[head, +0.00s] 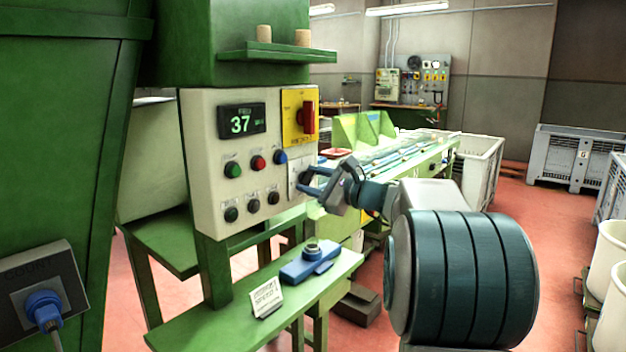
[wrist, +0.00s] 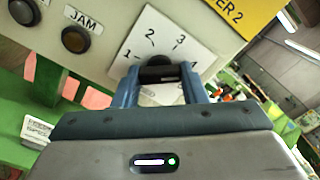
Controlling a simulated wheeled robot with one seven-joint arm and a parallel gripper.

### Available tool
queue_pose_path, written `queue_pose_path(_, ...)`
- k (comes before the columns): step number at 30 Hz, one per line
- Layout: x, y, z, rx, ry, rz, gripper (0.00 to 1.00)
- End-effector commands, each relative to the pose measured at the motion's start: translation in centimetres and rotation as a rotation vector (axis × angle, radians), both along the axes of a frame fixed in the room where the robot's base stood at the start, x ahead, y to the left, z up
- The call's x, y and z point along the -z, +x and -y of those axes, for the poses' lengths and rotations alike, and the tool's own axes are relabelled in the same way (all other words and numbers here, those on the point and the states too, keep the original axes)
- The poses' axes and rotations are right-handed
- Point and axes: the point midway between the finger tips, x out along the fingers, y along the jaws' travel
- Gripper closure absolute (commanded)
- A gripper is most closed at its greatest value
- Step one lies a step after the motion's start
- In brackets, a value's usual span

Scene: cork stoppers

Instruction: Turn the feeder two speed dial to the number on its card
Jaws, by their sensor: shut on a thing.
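The feeder two speed dial is a black knob (wrist: 160,74) on a white scale plate (wrist: 150,40) with 1, 2, 3 and 4 around it, under a yellow label ending in "ER 2" (wrist: 240,14). My gripper (wrist: 163,80) has its blue fingers on either side of the knob and is shut on it. In the head view my gripper (head: 306,181) reaches the panel's right side and partly covers the dial. The knob's pointer is hidden. The white card (head: 266,298) stands on the green shelf; its number is too small to read.
The cream control panel (head: 205,150) carries several buttons, a display reading 37 (head: 241,121) and a red switch on a yellow plate (head: 290,120). A blue device (head: 310,263) lies on the green shelf (head: 210,325) below. A green conveyor (head: 400,165) runs behind my arm.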

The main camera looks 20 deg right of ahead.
Motion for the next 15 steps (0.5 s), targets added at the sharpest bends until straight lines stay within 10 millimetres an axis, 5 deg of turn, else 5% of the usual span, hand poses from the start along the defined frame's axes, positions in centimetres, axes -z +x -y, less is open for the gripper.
queue_pose_path(8,0.23,-0.01,0.00,-0.001,0.000,-0.004,0.85)
queue_pose_path(9,0.23,-0.01,0.00,-0.001,0.000,-0.004,0.53)
queue_pose_path(10,0.22,-0.01,0.01,-0.001,0.000,-0.004,0.45)
queue_pose_path(15,0.14,-0.01,0.01,0.000,0.000,-0.002,0.40)
